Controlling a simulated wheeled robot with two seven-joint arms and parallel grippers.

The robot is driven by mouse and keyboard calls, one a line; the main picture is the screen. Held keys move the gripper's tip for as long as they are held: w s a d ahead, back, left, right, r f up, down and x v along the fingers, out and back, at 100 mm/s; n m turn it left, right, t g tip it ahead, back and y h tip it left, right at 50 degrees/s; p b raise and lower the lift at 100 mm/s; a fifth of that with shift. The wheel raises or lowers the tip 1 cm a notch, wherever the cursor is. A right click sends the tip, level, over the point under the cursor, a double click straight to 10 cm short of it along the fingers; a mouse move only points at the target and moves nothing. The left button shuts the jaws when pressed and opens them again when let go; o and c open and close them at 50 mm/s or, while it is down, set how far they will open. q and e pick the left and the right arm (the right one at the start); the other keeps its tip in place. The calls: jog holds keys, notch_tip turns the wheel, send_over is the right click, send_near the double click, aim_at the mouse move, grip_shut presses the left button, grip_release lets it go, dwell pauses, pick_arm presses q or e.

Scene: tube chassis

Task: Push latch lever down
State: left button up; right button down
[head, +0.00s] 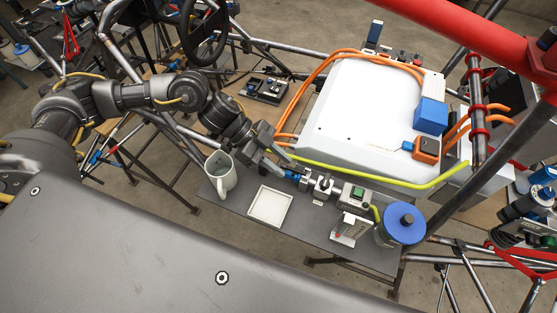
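A small metal latch assembly (322,186) sits on the grey bench plate, just in front of the white box. A short blue-gripped lever (292,174) extends from its left side and looks roughly level. My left gripper (283,166) reaches in from the upper left, pointing down and right, with its fingertips close beside the blue grip. At this size I cannot tell whether it touches the lever or how far its fingers are apart. My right gripper is not in view.
A green-button box (354,195) and a blue-lidded container (404,222) stand right. The white box (360,115) with orange cables and a yellow-green tube (390,181) lie behind.

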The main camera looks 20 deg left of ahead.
pick_arm(q)
jog(key=shift+w+a+r, duration=0.1)
jog(key=shift+a+r, duration=0.15)
jog(key=shift+a, duration=0.2)
jog(key=b+v, duration=0.3)
jog(key=v, duration=0.6)
jog(key=shift+a+r, duration=0.25)
jog(key=shift+r, duration=0.15)
